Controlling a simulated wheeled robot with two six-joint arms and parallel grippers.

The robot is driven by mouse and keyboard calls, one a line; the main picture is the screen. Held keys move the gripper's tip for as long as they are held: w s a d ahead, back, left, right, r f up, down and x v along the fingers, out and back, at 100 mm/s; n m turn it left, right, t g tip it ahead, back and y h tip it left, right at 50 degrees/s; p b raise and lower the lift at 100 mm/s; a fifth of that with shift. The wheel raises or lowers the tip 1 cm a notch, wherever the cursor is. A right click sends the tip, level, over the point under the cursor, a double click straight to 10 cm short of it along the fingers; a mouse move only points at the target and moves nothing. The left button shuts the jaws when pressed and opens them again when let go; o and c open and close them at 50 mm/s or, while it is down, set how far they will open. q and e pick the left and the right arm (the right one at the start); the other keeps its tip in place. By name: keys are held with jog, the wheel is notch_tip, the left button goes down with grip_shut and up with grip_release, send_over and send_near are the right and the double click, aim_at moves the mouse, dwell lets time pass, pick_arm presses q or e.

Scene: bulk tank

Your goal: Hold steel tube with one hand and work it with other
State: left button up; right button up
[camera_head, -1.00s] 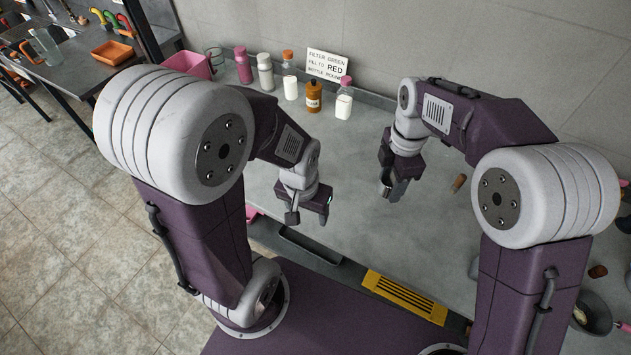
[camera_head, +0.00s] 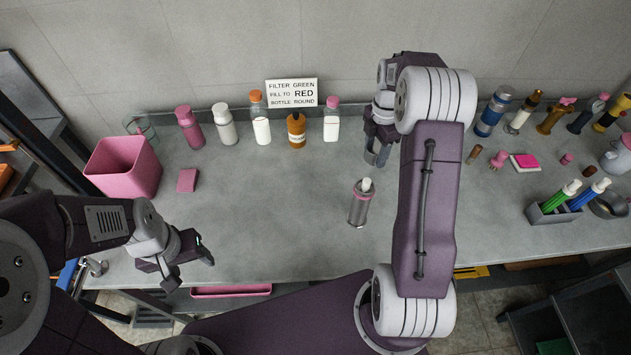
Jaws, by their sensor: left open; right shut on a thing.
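A steel tube-like cylinder (camera_head: 358,209) with a pink collar and a white top stands on the grey bench near its middle, apart from both grippers. My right gripper (camera_head: 377,155) points down over the bench behind it, near the pink-capped clear bottle. It is shut on a small grey metallic piece (camera_head: 372,152), mostly hidden by the fingers; I cannot tell its full shape. My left gripper (camera_head: 188,262) is open and empty, low over the front left of the bench.
Bottles stand along the wall: pink (camera_head: 190,128), white (camera_head: 225,125), orange-capped (camera_head: 261,118), amber (camera_head: 297,130), pink-capped (camera_head: 331,120). A pink bin (camera_head: 123,168) and pink block (camera_head: 187,180) sit left. A marker holder (camera_head: 553,213) stands right. The front middle is clear.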

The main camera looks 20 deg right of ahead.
jog(key=shift+d, duration=0.2)
jog(key=shift+f, duration=0.25)
send_over(334, 184)
notch_tip(334, 184, down, 7)
jog(key=shift+r, duration=0.15)
notch_tip(334, 184, down, 4)
jog(key=shift+s+r, duration=0.15)
jog(key=shift+f, duration=0.2)
jog(key=shift+f, duration=0.1)
jog(key=o, duration=1.5)
